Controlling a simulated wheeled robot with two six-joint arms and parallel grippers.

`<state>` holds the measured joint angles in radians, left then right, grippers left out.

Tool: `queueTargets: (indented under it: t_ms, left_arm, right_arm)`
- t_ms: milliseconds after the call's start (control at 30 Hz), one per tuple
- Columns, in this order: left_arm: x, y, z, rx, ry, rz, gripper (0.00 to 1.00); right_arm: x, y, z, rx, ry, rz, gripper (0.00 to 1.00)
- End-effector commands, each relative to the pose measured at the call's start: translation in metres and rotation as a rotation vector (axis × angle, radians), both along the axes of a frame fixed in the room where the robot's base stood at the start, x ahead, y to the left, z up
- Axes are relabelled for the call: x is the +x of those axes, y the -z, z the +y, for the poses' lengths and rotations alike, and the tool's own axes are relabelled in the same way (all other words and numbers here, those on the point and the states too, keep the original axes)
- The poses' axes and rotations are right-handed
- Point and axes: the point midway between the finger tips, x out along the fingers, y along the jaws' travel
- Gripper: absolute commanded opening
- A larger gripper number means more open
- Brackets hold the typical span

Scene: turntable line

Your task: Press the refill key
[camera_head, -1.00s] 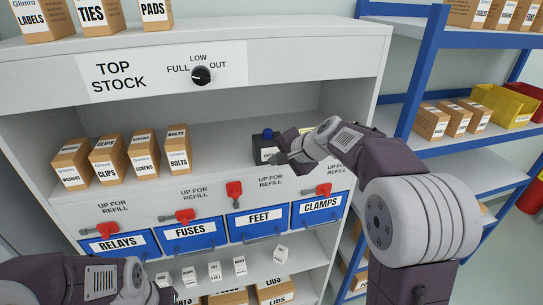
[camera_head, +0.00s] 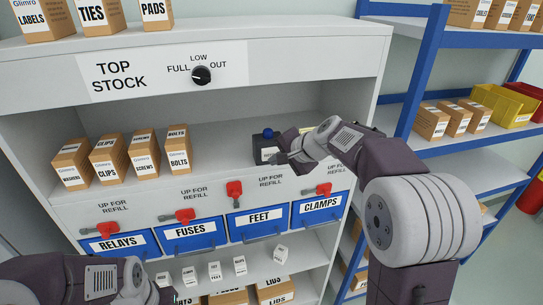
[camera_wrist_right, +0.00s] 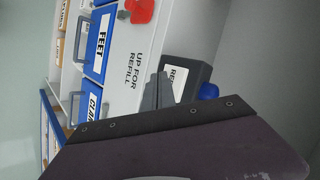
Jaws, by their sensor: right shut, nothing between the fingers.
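The refill key is a dark box (camera_head: 263,152) with a blue button (camera_head: 268,134) on top and a white label. It stands on the right part of the cabinet's open shelf. In the right wrist view, the box (camera_wrist_right: 192,78) shows part of a label reading "RE", and the blue button (camera_wrist_right: 208,91) is partly hidden by my gripper body. My right gripper (camera_head: 278,158) is shut and empty, its fingertips at the front of the box, below the button's height; I cannot tell whether they touch. The fingers (camera_wrist_right: 158,90) also show in the wrist view. My left gripper (camera_head: 166,294) is barely in frame, fingers hidden.
Several cartons (camera_head: 110,157) stand left on the shelf. Blue bins (camera_head: 258,222) with red levers (camera_head: 235,189) sit below. A dial (camera_head: 202,75) is on the top panel. A blue-framed rack (camera_head: 412,75) stands at right. The middle of the shelf is clear.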

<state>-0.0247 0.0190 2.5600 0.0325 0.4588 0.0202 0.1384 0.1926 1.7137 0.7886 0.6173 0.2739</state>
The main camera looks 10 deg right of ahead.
Motion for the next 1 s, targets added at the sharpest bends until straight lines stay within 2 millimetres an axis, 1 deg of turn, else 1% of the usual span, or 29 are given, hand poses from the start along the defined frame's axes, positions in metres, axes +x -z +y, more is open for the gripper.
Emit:
queueTargets:
  t_ms: [467,700,1000]
  left_arm:
    - [0.0000,-0.0003,0.0000,0.000,0.000,0.000,0.00]
    - [0.0000,-0.0038,0.0000,0.000,0.000,0.000,0.00]
    - [0.0000,-0.0026,0.0000,0.000,0.000,0.000,0.00]
  right_arm:
    - [0.0004,-0.0001,0.0000,0.000,0.000,0.000,0.00]
    - [0.0087,-0.0005,0.0004,0.000,-0.001,0.001,0.00]
    - [0.0086,0.0001,0.0004,0.000,0.000,0.000,0.00]
